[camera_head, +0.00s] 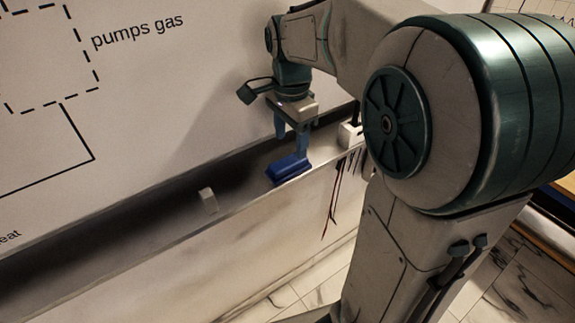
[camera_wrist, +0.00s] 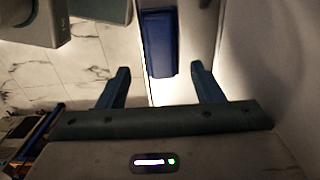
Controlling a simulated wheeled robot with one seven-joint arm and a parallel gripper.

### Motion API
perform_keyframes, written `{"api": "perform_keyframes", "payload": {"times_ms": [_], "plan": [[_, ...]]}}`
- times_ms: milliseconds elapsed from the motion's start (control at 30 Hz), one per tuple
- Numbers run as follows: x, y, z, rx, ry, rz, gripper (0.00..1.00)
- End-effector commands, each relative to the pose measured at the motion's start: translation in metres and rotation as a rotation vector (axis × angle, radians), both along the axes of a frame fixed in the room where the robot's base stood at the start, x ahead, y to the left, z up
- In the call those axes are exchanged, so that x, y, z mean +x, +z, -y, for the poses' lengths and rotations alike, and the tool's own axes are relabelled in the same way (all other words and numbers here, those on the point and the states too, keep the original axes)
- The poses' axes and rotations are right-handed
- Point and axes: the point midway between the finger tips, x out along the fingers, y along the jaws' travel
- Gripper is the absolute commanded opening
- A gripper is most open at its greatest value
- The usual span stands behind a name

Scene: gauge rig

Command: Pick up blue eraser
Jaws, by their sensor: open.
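The blue eraser (camera_head: 288,170) lies on the narrow ledge below the whiteboard in the head view. My gripper (camera_head: 291,150) is above the ledge beside the eraser, its two fingers pointing down and spread apart. In the wrist view, the eraser (camera_wrist: 160,44) shows as a long blue block ahead of the fingertips, roughly in line with the gap between them. My gripper (camera_wrist: 159,70) is open there with nothing between its fingers. I cannot tell whether a finger touches the eraser.
A small pale block (camera_head: 208,200) sits on the ledge to the left of the eraser. A white holder (camera_head: 350,135) with dark cords hanging below it is to the right. The whiteboard (camera_head: 190,70) rises behind the ledge. Tiled floor (camera_head: 300,290) lies below.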

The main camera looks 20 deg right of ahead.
Motion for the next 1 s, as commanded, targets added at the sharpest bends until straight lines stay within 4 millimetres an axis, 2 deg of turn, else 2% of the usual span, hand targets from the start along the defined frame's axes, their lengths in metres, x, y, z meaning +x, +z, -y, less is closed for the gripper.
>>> {"api": "perform_keyframes", "payload": {"times_ms": [233,500,767,800,967,1000], "plan": [[0.0,-0.019,-0.002,0.0,0.002,-0.003,0.6],[0.0,-0.055,-0.004,-0.002,0.0,-0.002,0.6],[0.001,-0.06,-0.004,-0.002,0.0,0.002,0.6],[0.001,-0.06,-0.004,-0.002,0.0,0.002,0.57],[0.001,-0.059,-0.004,-0.002,0.0,0.002,0.13],[0.001,-0.059,-0.004,-0.002,0.0,0.002,0.11]]}}
